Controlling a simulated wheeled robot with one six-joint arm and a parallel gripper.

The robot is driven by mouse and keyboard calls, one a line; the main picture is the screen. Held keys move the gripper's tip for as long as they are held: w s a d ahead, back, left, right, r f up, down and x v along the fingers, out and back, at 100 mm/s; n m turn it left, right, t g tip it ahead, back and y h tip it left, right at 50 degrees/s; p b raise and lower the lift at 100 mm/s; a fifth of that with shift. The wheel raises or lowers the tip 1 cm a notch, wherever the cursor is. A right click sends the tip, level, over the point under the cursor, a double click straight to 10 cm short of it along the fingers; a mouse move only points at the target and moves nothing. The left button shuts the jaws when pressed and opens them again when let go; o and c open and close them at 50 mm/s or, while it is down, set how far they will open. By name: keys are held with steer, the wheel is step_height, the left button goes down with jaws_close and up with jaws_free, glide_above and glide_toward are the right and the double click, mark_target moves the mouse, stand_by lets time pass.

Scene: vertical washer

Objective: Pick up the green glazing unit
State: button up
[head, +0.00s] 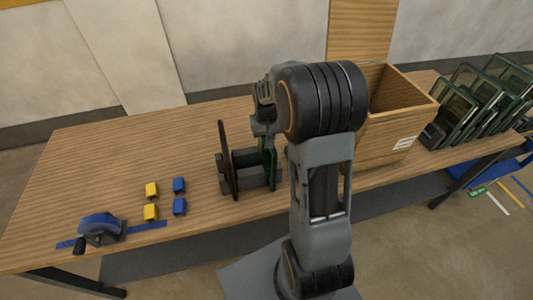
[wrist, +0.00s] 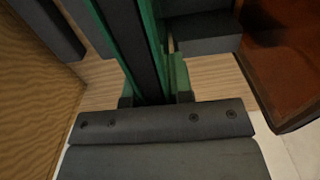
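A green-edged glazing unit (head: 269,158) stands upright in a dark stand (head: 250,178) on the table, directly below my gripper (head: 264,122). In the wrist view the green glazing unit (wrist: 137,45) is seen edge-on, as two green strips with a dark band between them. It runs down to the dark, screwed bar of my gripper at the bottom of the view. My arm hides part of the area right of the stand.
A dark upright panel (head: 227,160) stands at the stand's left. A wooden box (head: 390,135) is right of my arm, and several green-framed units (head: 485,95) lean beyond it. The table's back left is clear.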

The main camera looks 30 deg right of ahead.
jaws_close()
steer(key=shift+r, duration=0.1)
stand_by(0.8)
